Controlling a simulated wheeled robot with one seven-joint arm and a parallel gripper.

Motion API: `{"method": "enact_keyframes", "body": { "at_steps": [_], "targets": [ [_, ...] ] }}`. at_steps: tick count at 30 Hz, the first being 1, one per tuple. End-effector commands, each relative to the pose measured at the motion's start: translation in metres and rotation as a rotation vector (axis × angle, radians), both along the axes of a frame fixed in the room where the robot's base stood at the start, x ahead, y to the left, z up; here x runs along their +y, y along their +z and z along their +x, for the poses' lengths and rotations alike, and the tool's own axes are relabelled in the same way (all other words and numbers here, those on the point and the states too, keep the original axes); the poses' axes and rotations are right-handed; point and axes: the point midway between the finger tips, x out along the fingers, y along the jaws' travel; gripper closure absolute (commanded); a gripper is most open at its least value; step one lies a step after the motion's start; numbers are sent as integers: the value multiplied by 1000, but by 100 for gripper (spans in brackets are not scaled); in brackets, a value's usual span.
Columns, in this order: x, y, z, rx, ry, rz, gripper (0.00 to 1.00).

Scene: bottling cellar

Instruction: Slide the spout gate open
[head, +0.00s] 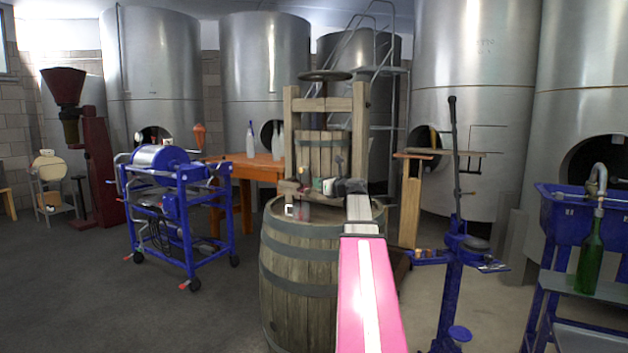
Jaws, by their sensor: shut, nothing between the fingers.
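A wooden basket press (323,152) with thick posts and a dark handwheel on top stands at the barrel in the middle of the head view. The spout gate is too small to make out clearly; small dark, white and reddish parts show low on the press front, above the barrel top. My pink and grey arm reaches forward from the bottom of the view to that spot. My gripper (322,186) is shut and empty at the front of the press, close to those small parts. Whether it touches the gate I cannot tell; my arm hides part of the area.
The press's wooden barrel (289,291) stands close in front. A blue wheeled machine (171,205) is at left, and an orange table (245,170) with bottles is behind. A blue corker stand (450,285) and a blue filler (578,215) with a green bottle are at right.

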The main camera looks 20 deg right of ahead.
Motion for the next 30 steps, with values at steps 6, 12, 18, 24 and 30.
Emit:
{"method": "enact_keyframes", "body": {
  "at_steps": [6,12,18,24,30],
  "targets": [
    [-17,1,-41,-1,-1,0,100],
    [-27,1,-60,0,0,0,100],
    [-29,1,-65,0,1,0,100],
    [-29,1,-65,0,1,0,100],
    [-29,1,-64,0,1,0,100]
  ]
}}
